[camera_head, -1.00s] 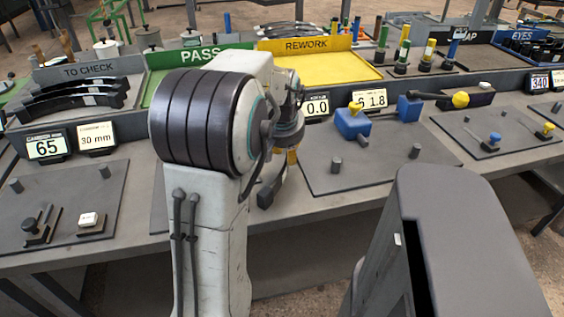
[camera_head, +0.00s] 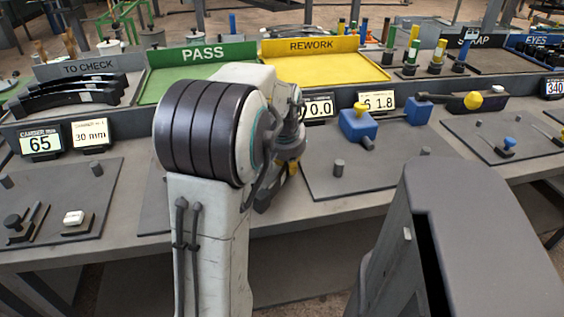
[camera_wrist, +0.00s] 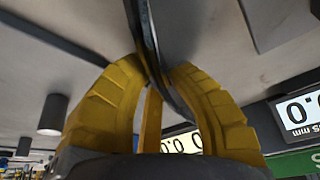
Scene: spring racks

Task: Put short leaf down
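My gripper (camera_wrist: 158,78) has yellow fingers, closed on a dark, thin, curved strip, the short leaf (camera_wrist: 146,28), in the wrist view. The leaf runs between the fingertips and out of the top of the picture, so its full length is cut off. In the head view my arm hides most of the gripper. Only a bit of yellow finger (camera_head: 293,168) and a dark end of the leaf (camera_head: 266,199) show, over the bench near the left edge of the middle plate. I cannot tell whether the leaf touches anything below.
A TO CHECK tray (camera_head: 90,68) holds several dark leaves. The green PASS tray (camera_head: 160,88) and yellow REWORK tray (camera_head: 330,68) look empty where visible. The grey plate (camera_head: 375,170) carries short pegs and a blue clamp (camera_head: 357,124). Number displays (camera_head: 40,143) line the bench.

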